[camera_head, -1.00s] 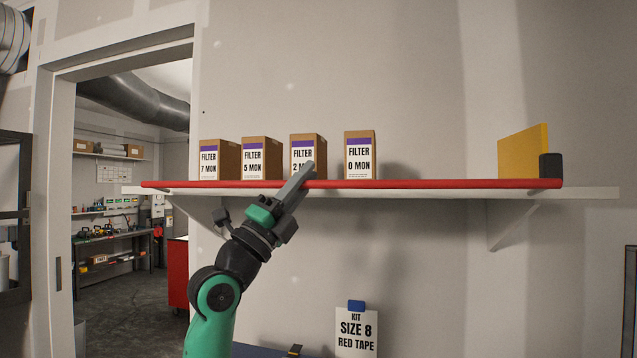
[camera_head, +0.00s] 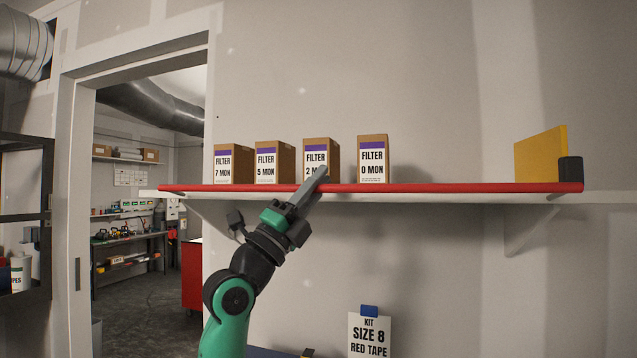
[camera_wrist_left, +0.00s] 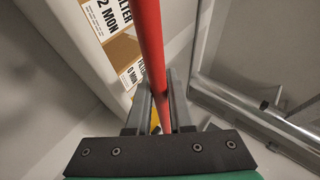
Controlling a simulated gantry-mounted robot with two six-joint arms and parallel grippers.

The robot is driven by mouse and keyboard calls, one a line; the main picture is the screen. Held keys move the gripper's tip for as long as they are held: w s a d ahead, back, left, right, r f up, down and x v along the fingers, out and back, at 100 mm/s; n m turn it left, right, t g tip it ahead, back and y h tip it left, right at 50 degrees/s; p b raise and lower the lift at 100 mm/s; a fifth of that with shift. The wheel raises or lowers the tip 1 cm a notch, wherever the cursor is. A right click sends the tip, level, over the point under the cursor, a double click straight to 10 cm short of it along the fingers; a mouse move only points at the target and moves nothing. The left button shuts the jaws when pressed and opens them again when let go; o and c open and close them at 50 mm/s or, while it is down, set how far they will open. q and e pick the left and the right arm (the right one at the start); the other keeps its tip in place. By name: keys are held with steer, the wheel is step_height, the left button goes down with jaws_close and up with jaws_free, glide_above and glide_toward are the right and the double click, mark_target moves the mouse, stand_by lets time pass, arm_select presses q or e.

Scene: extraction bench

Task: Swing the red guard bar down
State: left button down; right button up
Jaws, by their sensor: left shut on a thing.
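The red guard bar (camera_head: 430,188) runs level along the front of the white wall shelf (camera_head: 600,197), just in front of the bases of the boxes. A dark block (camera_head: 570,170) stands at its right end. My left gripper (camera_head: 315,180) reaches up from below and is shut on the bar, left of its middle, in front of the "2 MON" filter box (camera_head: 330,150). In the left wrist view the red bar (camera_wrist_left: 147,40) passes between the two grey fingers (camera_wrist_left: 162,95). My right gripper is not in view.
Filter boxes marked 7 MON (camera_head: 240,165), 5 MON (camera_head: 282,160) and 0 MON (camera_head: 374,160) stand on the shelf. A yellow panel (camera_head: 540,153) is at its right. A doorway (camera_head: 150,200) opens at left.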

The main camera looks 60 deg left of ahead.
arm_select(q)
steer(key=shift+s+d+r+t+h, duration=0.3)
steer(key=shift+s+d+r+h, duration=0.1)
steer(key=shift+s+d+r, duration=0.3)
steer(key=c, duration=1.2)
jaws_free()
steer(key=shift+w, duration=0.15)
steer(key=o, duration=0.4)
steer(key=shift+f, duration=0.1)
steer(key=shift+a+f, duration=0.15)
steer(key=shift+a, duration=0.05)
steer(key=shift+f+y, duration=0.1)
steer(key=shift+y, duration=0.4)
steer(key=shift+a+f+h+b, duration=0.15)
steer(key=shift+f+h+b, duration=0.15)
steer(key=shift+f+b, duration=0.45)
steer(key=s+a+f+b, duration=0.2)
steer(key=s+f+b, duration=0.2)
steer(key=f+b, duration=0.5)
steer(key=shift+s+a+f, duration=0.15)
steer(key=shift+a+f, duration=0.15)
steer(key=shift+f, duration=0.6)
